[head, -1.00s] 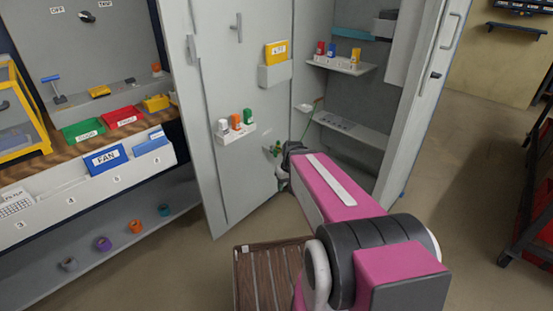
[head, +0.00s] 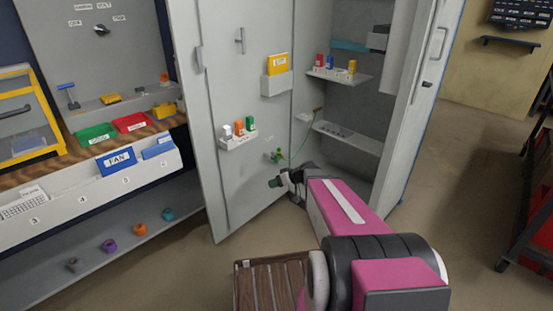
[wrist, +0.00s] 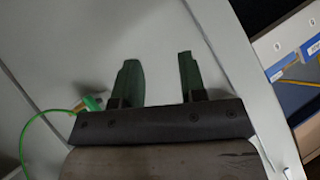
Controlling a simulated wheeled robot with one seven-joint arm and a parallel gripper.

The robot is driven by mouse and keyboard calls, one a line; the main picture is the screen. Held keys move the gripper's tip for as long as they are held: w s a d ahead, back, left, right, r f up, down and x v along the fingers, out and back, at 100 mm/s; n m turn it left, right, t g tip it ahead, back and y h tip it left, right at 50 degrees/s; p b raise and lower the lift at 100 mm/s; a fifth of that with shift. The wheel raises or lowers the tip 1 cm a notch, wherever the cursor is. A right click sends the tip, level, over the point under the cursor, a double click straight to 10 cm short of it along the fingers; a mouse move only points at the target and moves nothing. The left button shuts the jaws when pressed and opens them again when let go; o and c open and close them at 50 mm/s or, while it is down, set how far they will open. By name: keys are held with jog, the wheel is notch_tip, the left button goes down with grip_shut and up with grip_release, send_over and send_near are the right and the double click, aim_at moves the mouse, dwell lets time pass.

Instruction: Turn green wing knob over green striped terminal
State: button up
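The green wing knob (head: 277,156) is on the lower inner face of the open grey cabinet door (head: 245,175). A green cable (head: 302,138) runs up from beside it to a shelf. My gripper (head: 274,182) is just below the knob in the head view, apart from it. In the wrist view my gripper (wrist: 159,78) has its two dark green fingers spread, with only bare grey panel between them. A green part (wrist: 95,102), with the green cable, shows left of the fingers; its lower side is hidden by my gripper. I cannot make out a striped terminal.
A white holder (head: 238,141) with small coloured bottles hangs on the door above and left of the knob. A yellow booklet pocket (head: 278,86) is higher up. Cabinet shelves (head: 350,137) are at the right. A slatted brown crate (head: 268,287) stands below my arm.

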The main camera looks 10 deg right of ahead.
jog(key=w+d+n+t+y, duration=0.1)
jog(key=w+d+t+y, duration=0.1)
jog(key=w+d+t, duration=0.5)
jog(key=t, duration=0.2)
send_near(276, 157)
jog(key=shift+h, duration=0.4)
jog(key=x, duration=1)
jog(key=shift+w+r, duration=0.15)
jog(key=shift+w, duration=0.05)
grip_shut()
